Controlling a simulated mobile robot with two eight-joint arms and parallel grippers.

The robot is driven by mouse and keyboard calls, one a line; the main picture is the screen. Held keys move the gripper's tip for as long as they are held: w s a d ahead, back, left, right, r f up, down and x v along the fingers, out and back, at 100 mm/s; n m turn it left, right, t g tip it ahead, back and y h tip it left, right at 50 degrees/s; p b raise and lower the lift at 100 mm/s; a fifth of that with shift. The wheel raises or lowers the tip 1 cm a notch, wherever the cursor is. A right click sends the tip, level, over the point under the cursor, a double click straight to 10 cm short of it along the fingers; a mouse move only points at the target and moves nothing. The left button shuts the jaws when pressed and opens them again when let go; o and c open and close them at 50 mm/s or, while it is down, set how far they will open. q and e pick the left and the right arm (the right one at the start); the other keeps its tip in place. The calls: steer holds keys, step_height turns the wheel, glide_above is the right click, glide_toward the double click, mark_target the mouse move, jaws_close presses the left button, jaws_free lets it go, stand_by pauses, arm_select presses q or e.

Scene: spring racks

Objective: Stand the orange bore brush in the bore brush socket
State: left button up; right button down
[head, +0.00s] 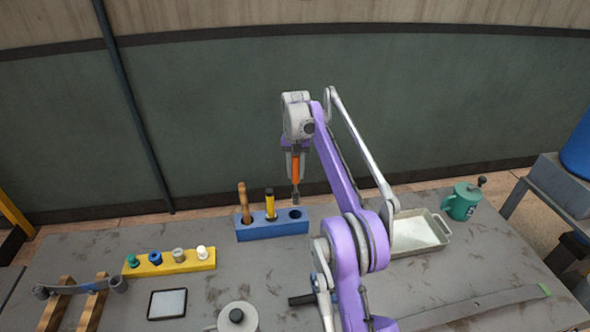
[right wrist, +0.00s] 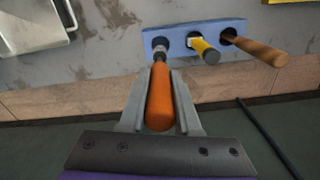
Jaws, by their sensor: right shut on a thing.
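The orange bore brush (head: 295,170) is in my right gripper (head: 295,160), handle up and metal end down. In the right wrist view the same orange brush (right wrist: 160,95) lies between the two fingers of my right gripper (right wrist: 160,90). Its lower end is close to the right-hand hole of the blue socket block (head: 272,231); I cannot tell whether the tip is in the hole. The block also shows in the right wrist view (right wrist: 222,36). A yellow-handled tool (head: 270,203) and a wooden-handled tool (head: 244,203) stand in its other holes. My left gripper is not in view.
A yellow rack (head: 170,264) with several small pegs lies left of the block. A metal tray (head: 418,236) and a green can (head: 463,202) stand to the right. A framed panel (head: 168,303) and a grey lidded pot (head: 238,319) are in front.

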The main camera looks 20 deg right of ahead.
mark_target(295, 193)
steer(key=shift+r, duration=0.1)
steer(key=shift+w+f, duration=0.15)
steer(key=shift+f, duration=0.6)
steer(key=shift+f+b, duration=0.5)
steer(key=shift+f, duration=1.25)
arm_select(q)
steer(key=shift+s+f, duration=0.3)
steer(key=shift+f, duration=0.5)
arm_select(e)
steer(key=shift+f, duration=0.2)
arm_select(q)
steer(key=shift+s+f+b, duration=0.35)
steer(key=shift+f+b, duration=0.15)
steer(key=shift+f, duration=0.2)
arm_select(e)
steer(key=shift+f, duration=1.95)
